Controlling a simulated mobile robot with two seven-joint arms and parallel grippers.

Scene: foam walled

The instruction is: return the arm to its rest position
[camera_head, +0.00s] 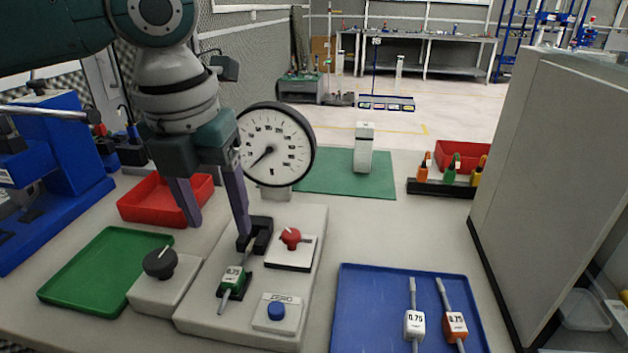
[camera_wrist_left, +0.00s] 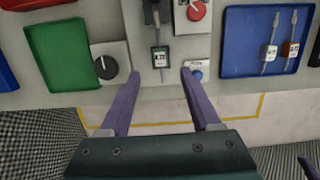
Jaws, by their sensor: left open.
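My left gripper (camera_head: 217,222) reaches in from the left in the head view, its two purple fingers apart with nothing between them. It hangs above the bench, in front of the dial gauge (camera_head: 275,144). In the left wrist view my left gripper (camera_wrist_left: 158,95) is also open and empty. A green 0.75 driver-like tool (camera_head: 233,279) lies on the grey gauge base (camera_head: 195,320), below the fingers and apart from them; it also shows in the left wrist view (camera_wrist_left: 160,58). A purple finger-like piece (camera_wrist_left: 308,168) shows at that view's lower right edge, perhaps my right gripper.
The base carries a red knob (camera_head: 291,237) and a blue ZERO button (camera_head: 276,310). A black knob (camera_head: 159,263) stands left of it. A green tray (camera_head: 95,275), a red bin (camera_head: 150,200) and a blue tray (camera_head: 365,310) with two tools surround it. A grey cabinet (camera_head: 540,160) stands right.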

